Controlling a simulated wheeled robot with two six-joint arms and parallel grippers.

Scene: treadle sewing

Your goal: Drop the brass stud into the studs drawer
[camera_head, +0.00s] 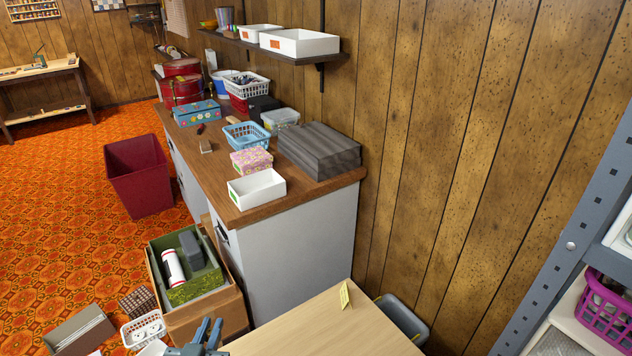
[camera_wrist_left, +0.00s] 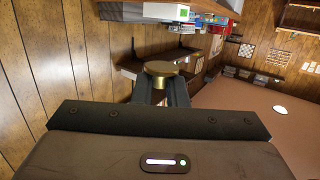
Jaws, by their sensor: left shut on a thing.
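My left gripper (camera_head: 209,330) is at the bottom of the head view, left of the pale table. In the left wrist view its fingers (camera_wrist_left: 161,92) are shut on the brass stud (camera_wrist_left: 161,68), a round, flat-topped brass piece. In the head view I cannot make out the stud. I cannot tell for sure which container is the studs drawer. A white open box with a green label (camera_head: 257,190) stands at the near end of the brown counter. Two white open boxes with orange labels (camera_head: 300,42) sit on the wall shelf. My right gripper is not in view.
An open wooden drawer (camera_head: 205,312) beside the grey cabinet holds a green box (camera_head: 190,290). A pink flowered box (camera_head: 251,161), a blue basket (camera_head: 247,135) and a dark grey block (camera_head: 319,150) crowd the counter (camera_head: 225,178). The pale table (camera_head: 310,325) is mostly clear.

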